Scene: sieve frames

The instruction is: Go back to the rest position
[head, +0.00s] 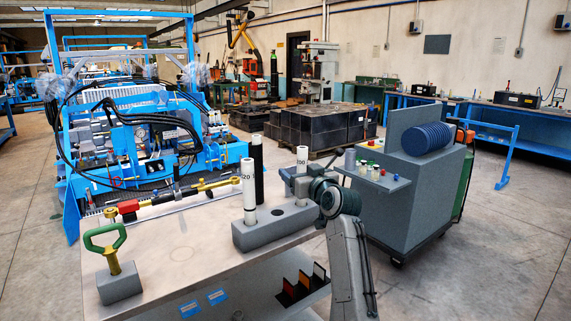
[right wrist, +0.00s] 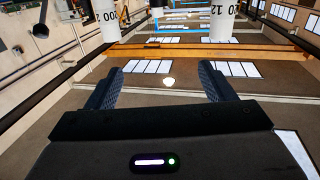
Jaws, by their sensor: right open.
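My right arm comes up from the bottom of the head view, and its right gripper (head: 297,181) is beside a white numbered cylinder (head: 302,159) and partly hides it. I cannot tell whether they touch. In the right wrist view the two jaws (right wrist: 160,85) are spread wide, with nothing between them. Two white numbered cylinders (right wrist: 107,20) (right wrist: 222,22) show upside down beyond the jaws. In the head view another white cylinder (head: 249,190) stands upright in a long grey block (head: 268,234) on the table (head: 180,255). My left gripper is not in view.
A green handle (head: 105,238) stands in a grey block at the table's left. Coloured cards (head: 303,279) sit in a rack low at the front. A grey cabinet (head: 415,190) is to the right, with open floor beyond.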

